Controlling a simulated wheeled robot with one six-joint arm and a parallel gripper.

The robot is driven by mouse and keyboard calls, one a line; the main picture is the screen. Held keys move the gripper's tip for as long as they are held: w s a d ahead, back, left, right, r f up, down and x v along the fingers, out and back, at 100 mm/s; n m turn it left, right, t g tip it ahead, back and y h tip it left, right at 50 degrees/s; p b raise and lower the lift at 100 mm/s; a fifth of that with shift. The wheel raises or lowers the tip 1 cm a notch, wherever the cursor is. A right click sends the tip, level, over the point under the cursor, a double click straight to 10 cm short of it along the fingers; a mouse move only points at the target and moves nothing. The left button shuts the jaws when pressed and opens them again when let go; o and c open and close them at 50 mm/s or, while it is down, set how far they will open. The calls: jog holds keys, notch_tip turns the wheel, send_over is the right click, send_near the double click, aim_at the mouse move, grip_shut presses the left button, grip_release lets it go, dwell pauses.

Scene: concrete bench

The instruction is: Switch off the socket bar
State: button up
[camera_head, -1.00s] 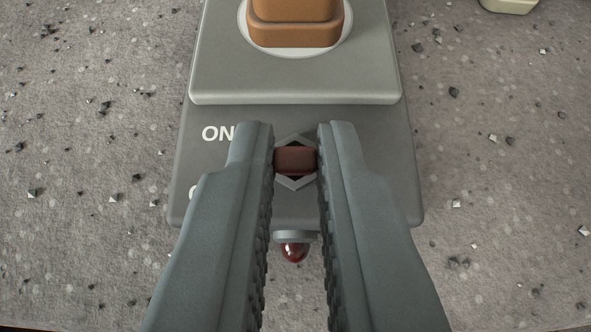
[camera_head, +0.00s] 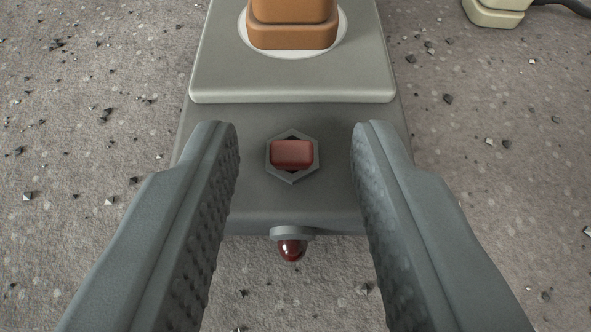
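The socket bar (camera_head: 290,205) lies on the bench, a dark grey end with a paler raised socket block (camera_head: 290,85) behind it. Its small dark red switch (camera_head: 291,155) sits in a grey hexagonal surround on the dark end. A dark red lamp (camera_head: 291,249) sticks out of the near end and looks unlit. My gripper (camera_head: 295,150) is open and empty, one finger on each side of the switch with clear gaps. The ON lettering beside the switch is hidden behind the left finger.
An orange-brown plug (camera_head: 292,25) sits in the round socket at the top. A pale cream plug (camera_head: 494,12) with a dark cable (camera_head: 565,5) lies at the top right. Small stone chips are scattered on the bare concrete (camera_head: 90,90) on both sides.

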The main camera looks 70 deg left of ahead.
jog(key=shift+d+r, duration=0.1)
jog(key=v, duration=1.7)
jog(key=shift+d, duration=0.1)
jog(key=s+d+r+m+t+h, duration=0.2)
jog(key=s+r+m+t+h, duration=0.4)
jog(key=s+r, duration=0.8)
jog(key=s+d+r+m+t+h, duration=0.2)
jog(key=s+r+m+t+h, duration=0.3)
jog(key=s+r, duration=0.9)
jog(key=m+t, duration=0.2)
jog(key=m, duration=0.1)
jog(key=shift+s+h, duration=0.4)
